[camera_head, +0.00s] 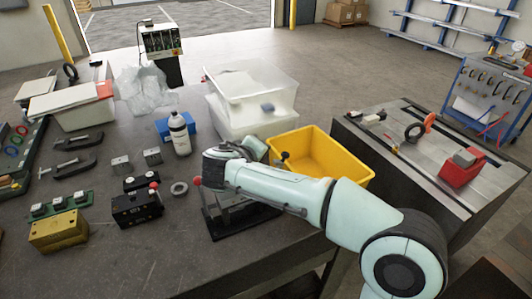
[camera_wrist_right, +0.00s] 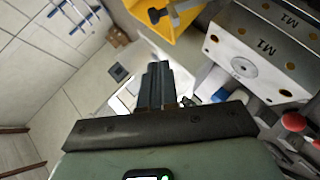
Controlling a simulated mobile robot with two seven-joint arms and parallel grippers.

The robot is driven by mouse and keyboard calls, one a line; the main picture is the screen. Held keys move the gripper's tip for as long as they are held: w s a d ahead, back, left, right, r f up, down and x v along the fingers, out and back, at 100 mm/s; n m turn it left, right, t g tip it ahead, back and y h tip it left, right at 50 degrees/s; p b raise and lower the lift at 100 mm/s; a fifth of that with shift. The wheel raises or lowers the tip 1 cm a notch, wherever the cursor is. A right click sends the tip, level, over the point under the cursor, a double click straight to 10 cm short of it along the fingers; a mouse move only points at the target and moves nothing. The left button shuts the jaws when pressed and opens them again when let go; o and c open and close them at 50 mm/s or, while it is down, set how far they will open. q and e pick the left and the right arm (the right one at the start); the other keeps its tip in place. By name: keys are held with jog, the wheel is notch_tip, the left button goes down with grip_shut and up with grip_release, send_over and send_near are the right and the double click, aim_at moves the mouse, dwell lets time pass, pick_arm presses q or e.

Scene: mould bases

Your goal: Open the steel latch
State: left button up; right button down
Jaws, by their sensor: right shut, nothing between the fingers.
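A steel mould base marked M1 (camera_wrist_right: 265,40) fills the upper right of the wrist view. A red knob (camera_wrist_right: 294,122) on a metal lever shows beside it; I cannot clearly tell the latch's position. In the head view a black base plate (camera_head: 222,226) lies under my right arm, with a red knob (camera_head: 196,181) at its left. My arm hides most of the mould base there. My right gripper (camera_wrist_right: 157,70) is shut and empty, its fingers left of the M1 block and apart from it. In the head view its fingers are hidden behind my wrist. My left gripper is not in view.
A yellow bin (camera_head: 318,155) stands just behind my right arm. A black block with a red knob (camera_head: 137,205), a grey ring (camera_head: 179,188) and a brass mould base (camera_head: 58,230) lie to the left. A white bottle (camera_head: 180,134) stands behind. The front table is clear.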

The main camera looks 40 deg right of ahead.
jog(key=v, duration=0.4)
jog(key=shift+s+a, duration=0.15)
dwell(0.4)
